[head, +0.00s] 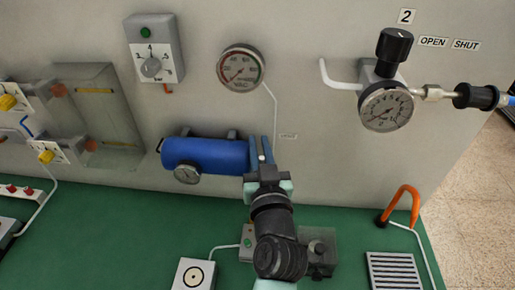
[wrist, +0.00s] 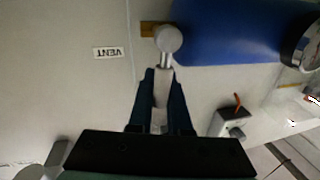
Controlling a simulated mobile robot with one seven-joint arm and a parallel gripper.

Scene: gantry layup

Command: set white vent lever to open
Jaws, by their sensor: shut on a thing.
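The white vent lever (wrist: 162,86) runs from a round grey-white pivot knob (wrist: 168,40) down between the two dark blue fingers of my gripper (wrist: 160,78) in the wrist view. The fingers are shut on the lever. In the head view my gripper (head: 261,142) reaches up to the panel at the right end of the blue tank, and a small pale bit of the lever (head: 265,150) shows between the fingers. A VENT label (wrist: 108,53) sits beside the pivot, upside down in the wrist view. The lever's far end is hidden by the gripper.
The blue tank (head: 205,154) with its gauge (head: 187,173) is close to the left of the fingers. A vacuum gauge (head: 241,68) and thin white tube are above. A regulator gauge (head: 386,107) is at upper right.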

